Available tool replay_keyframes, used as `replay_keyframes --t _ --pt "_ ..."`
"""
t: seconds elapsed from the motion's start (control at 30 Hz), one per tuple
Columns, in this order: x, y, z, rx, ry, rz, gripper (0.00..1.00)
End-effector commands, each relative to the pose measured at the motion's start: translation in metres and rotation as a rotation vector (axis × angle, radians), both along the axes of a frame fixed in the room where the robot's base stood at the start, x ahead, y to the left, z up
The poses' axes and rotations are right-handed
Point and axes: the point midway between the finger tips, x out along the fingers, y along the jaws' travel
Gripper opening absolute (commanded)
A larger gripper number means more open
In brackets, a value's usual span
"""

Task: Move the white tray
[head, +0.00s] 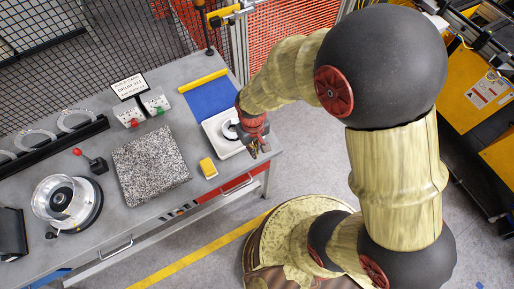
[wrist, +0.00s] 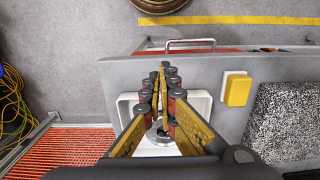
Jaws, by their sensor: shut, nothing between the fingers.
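The white tray (head: 222,148) lies on the grey table near its right end, with a round dark and pale part in it. My gripper (head: 262,149) is over the tray's right side in the head view and hides part of it. In the wrist view the tray (wrist: 126,104) lies under my gripper (wrist: 163,68), and its rim shows on both sides of the fingers. The fingers are together with nothing between them. I cannot tell whether they touch the tray.
A yellow block (head: 208,168) sits just in front of the tray. A blue mat (head: 211,98) with a yellow strip lies behind it. A speckled stone slab (head: 150,166) is to the left. The table's front edge is close to the tray.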

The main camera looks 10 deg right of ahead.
Motion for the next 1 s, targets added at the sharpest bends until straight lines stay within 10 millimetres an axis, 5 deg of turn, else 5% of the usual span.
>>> replay_keyframes --t 0.23,0.67,1.0 --pt "0.006 0.002 -0.017 0.007 -0.024 -0.002 0.0" --pt "0.005 0.001 -0.098 0.006 -0.022 -0.002 0.0" --pt "0.042 0.012 -0.098 0.007 -0.026 -0.002 0.0"
